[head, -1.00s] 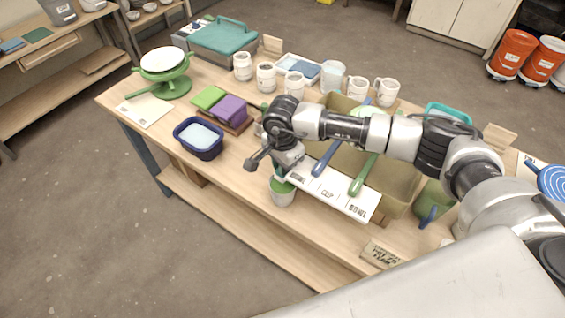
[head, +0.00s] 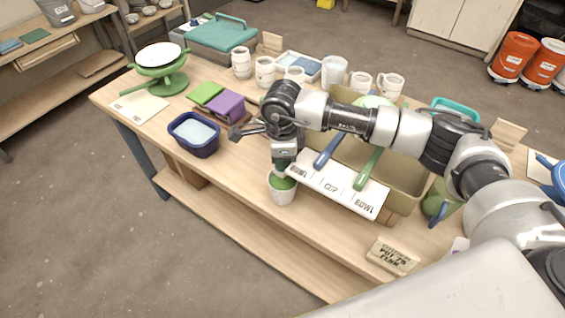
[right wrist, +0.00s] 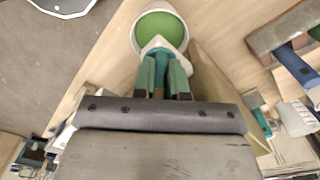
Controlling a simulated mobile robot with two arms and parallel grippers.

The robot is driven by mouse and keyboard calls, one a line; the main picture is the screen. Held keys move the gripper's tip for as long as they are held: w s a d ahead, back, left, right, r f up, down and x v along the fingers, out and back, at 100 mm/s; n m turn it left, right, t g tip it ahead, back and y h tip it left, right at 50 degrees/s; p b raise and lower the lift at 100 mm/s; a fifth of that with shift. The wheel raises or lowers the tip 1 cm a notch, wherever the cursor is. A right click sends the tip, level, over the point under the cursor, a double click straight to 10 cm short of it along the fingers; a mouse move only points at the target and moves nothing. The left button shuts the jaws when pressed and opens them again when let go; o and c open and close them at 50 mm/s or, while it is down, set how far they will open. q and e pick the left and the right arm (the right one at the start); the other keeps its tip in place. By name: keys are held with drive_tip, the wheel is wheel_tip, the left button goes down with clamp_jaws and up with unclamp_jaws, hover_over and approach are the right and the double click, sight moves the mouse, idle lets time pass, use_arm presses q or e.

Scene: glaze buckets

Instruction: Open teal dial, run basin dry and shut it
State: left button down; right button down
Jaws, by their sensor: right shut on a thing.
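The tan basin (head: 408,190) sits at the table's right front, partly behind my right arm. A white cup with green in it (head: 282,192) stands below its left front corner, and the cup shows in the right wrist view (right wrist: 160,18). My right gripper (head: 285,165) points down just above this cup. In the right wrist view the gripper (right wrist: 165,82) is shut on the teal dial (right wrist: 163,62), close to the cup's rim. The dial is mostly hidden in the head view. The liquid level in the basin cannot be made out. My left gripper is not in view.
A blue-handled tool (head: 328,148) and a green-handled tool (head: 369,168) lean over the white label board (head: 335,186). A navy tub (head: 195,145) stands to the left. Several white mugs line the back. A wooden sign block (head: 392,256) lies at the front right.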

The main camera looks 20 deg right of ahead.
drive_tip(key=m+b, duration=0.2)
drive_tip(key=m, duration=0.2)
drive_tip(key=shift+m+b, duration=0.3)
drive_tip(key=shift+b, duration=0.05)
drive_tip(key=shift+w+r+m+b, duration=0.1)
drive_tip(key=shift+m+b, duration=0.7)
drive_tip(key=shift+m, duration=0.7)
drive_tip(key=c, duration=1.4)
unclamp_jaws()
drive_tip(key=shift+c, duration=0.2)
wheel_tip(320, 180, up, 11)
drive_tip(key=b, duration=0.1)
drive_tip(key=shift+b, duration=0.4)
